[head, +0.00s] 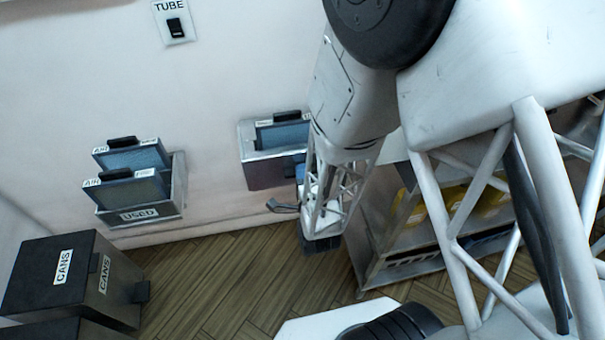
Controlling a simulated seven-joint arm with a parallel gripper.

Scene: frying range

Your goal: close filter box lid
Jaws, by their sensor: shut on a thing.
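A grey metal filter box (267,172) is fixed to the wall in the middle of the head view. A blue filter (283,136) with a black grip shows in its open top. My gripper (321,245) is at the end of the white lattice arm, low and to the right of the box front. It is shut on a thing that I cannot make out. A dark grey bar (284,206) sticks out to the left beside it, below the box. I cannot tell whether this bar belongs to the lid. The arm hides the box's right side, and I cannot make out the lid.
A holder labelled USED (140,215) with two blue filters is on the wall at left. Black CANS boxes (62,275) stand at lower left. A metal shelf (385,245) with yellow items is close on the right. Wooden floor (230,270) is clear between.

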